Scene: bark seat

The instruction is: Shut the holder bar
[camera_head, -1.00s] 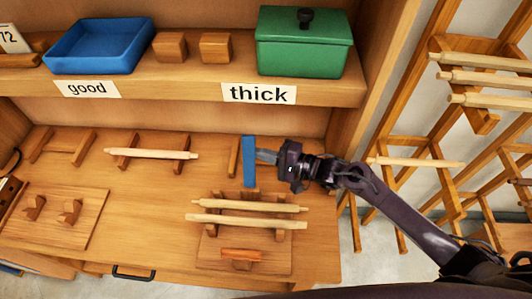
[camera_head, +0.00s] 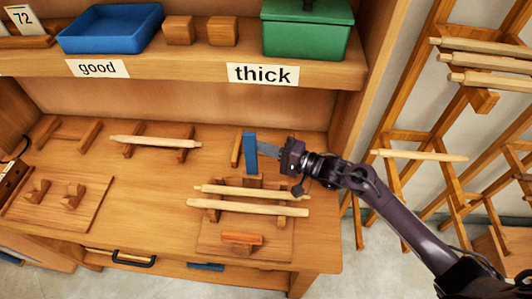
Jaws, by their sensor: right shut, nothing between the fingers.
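A blue bar (camera_head: 250,153) stands out at the back right of the workbench, beside a small wooden piece (camera_head: 236,150). It is probably the holder bar, though no label shows this. My right gripper (camera_head: 264,149) is shut and empty, its tips close to the right side of the blue bar. I cannot tell whether they touch it. In front, a wooden holder board (camera_head: 215,241) carries two pale rods, a rear one (camera_head: 250,192) and a front one (camera_head: 250,207), and an orange-brown block (camera_head: 241,238). My left gripper is not in view.
Another rod (camera_head: 155,142) lies across wooden rests to the left. A board with two pegs (camera_head: 90,210) lies at far left. The shelf above holds a blue tray (camera_head: 110,30) and a green lidded box (camera_head: 305,38). A rod rack (camera_head: 480,100) stands at right.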

